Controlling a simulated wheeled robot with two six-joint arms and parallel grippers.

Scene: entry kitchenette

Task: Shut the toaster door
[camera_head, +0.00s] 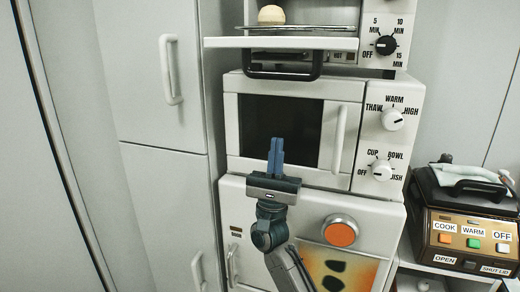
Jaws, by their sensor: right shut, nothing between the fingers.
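The toaster (375,20) sits at the top of the stack, partly cut off by the frame's top edge. Its door (225,42) is folded down and stands out level. The door's black handle (283,76) hangs below the door's front edge. Over the door is a wire rack (330,28) with a pale round bun (271,14) on it. My right gripper (276,146) is shut and empty, fingers pointing up. It is in front of the microwave, below the door handle and apart from it. My left gripper is not in view.
A white microwave (231,125) with dials stands under the toaster, its door shut. Below it is a white panel with an orange button (341,234). A tall white cabinet (140,75) is on the left. A brown appliance (470,237) with labelled buttons stands at right.

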